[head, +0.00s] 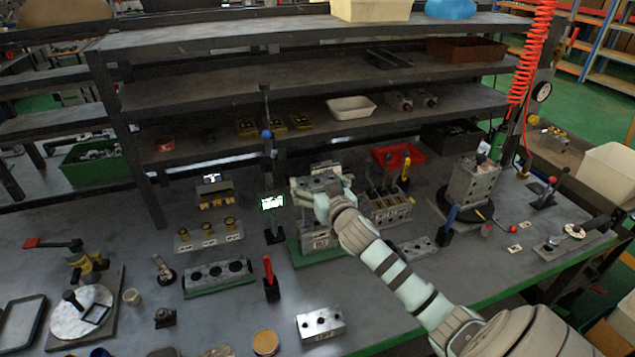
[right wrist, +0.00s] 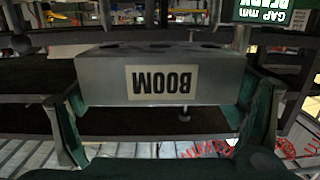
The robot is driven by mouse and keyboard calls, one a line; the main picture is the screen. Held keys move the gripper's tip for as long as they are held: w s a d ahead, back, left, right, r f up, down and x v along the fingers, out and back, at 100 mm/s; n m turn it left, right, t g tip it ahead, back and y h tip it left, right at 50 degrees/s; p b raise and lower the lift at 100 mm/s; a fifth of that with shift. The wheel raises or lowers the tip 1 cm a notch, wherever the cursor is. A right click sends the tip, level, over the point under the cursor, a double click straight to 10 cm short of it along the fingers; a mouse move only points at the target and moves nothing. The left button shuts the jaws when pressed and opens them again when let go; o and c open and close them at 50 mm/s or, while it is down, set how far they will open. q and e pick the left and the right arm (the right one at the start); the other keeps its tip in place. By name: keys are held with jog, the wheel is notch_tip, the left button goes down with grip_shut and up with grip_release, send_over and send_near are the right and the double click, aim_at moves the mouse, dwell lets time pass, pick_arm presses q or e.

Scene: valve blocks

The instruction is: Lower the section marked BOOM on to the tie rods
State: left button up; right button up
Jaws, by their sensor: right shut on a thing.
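The grey metal section marked BOOM (right wrist: 160,80) fills the middle of the right wrist view, its label upside down there. My right gripper (right wrist: 160,100) is shut on it, one finger on each end. In the head view the section (head: 325,169) is partly hidden behind my right gripper (head: 321,186), above a green base (head: 322,255) at the bench's middle. A grey block (head: 318,239) shows on that base below my gripper. The tie rods cannot be made out behind my gripper and the section. My left gripper is not in view.
A small lit display (head: 271,202) on a stand is close left of the held section. A valve block with several levers (head: 388,207) stands close right. A green-based block with round holes (head: 218,275) lies front left. Shelves (head: 300,90) run behind.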

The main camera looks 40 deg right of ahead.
aim_at(318, 224)
jog(key=shift+f+b, duration=4.45)
jog(key=shift+f, duration=1.05)
jog(key=shift+c, duration=0.2)
jog(key=o, duration=1.4)
jog(key=shift+s, duration=0.15)
jog(key=v, duration=1.1)
jog(key=shift+s+a, duration=0.2)
jog(key=shift+s, duration=0.15)
jog(key=shift+r, duration=0.1)
